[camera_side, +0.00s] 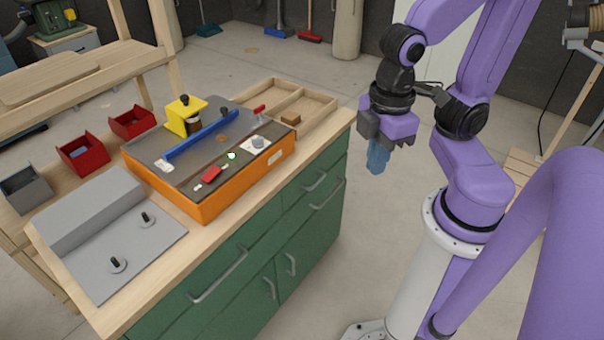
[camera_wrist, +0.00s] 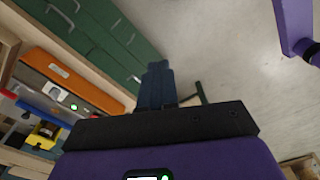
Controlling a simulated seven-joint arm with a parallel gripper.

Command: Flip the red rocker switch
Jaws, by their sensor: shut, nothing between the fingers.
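The red rocker switch (camera_side: 210,173) sits on the dark sloped front panel of an orange-sided machine (camera_side: 205,195) on the workbench. A lit green lamp (camera_side: 231,156) is beside it; the lamp also shows in the wrist view (camera_wrist: 75,107). I cannot clearly make out the rocker in the wrist view, nor tell which way it is tipped. My gripper (camera_side: 376,168) is shut and empty, with blue fingers pointing down. It hangs in the air to the right of the bench, well apart from the switch. Its fingers show in the wrist view (camera_wrist: 157,70).
The panel also bears a white plate with a round knob (camera_side: 258,143), a red lever (camera_side: 259,109), a blue bar (camera_side: 202,136) and a yellow block (camera_side: 184,118). A grey fixture (camera_side: 125,245) lies left. A wooden tray (camera_side: 318,107) is behind. Space between gripper and bench is clear.

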